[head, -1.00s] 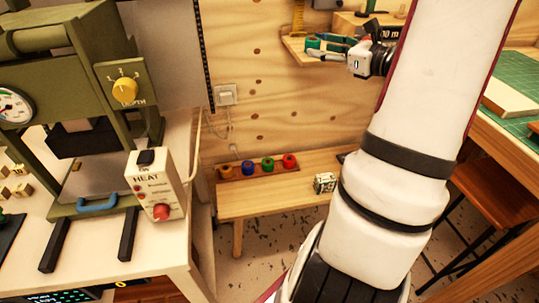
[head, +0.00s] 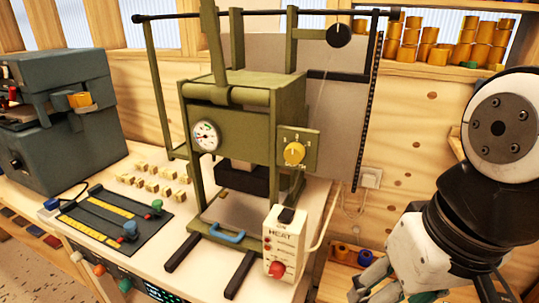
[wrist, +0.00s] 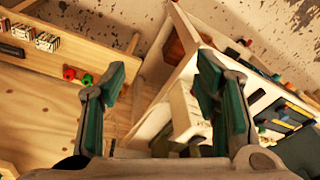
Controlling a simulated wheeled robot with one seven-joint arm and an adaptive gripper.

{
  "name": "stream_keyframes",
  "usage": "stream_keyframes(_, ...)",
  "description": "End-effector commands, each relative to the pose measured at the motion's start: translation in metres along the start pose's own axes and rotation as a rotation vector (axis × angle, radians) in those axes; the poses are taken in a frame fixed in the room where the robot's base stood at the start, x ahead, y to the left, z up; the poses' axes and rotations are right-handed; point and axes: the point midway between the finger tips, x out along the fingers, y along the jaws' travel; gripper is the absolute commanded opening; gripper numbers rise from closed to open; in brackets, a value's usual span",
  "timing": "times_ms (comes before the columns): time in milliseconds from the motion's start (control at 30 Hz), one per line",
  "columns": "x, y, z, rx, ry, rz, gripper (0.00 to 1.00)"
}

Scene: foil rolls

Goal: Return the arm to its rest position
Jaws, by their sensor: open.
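My arm (head: 440,200) stands at the right edge of the head view, a white joint cap above a dark wrist. My gripper (head: 370,285) is at its lower end, at the bottom right, partly cut off by the frame. In the wrist view my gripper (wrist: 167,66) shows two teal-padded fingers spread wide apart. Nothing is between them. They hang in free air above the workbench and floor.
A green press (head: 245,110) with a heat control box (head: 284,245) stands on the white workbench (head: 310,200), left of my gripper. A grey machine (head: 60,120) is at far left. The wrist view shows a low wooden bench (wrist: 60,62).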

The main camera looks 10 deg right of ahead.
Motion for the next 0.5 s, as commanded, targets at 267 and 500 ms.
stream_keyframes(267,-0.0011,0.0065,0.0033,-0.083,0.029,0.047,0.56)
stream_keyframes(500,-0.0106,0.0060,0.0024,-0.080,0.038,0.046,0.56)
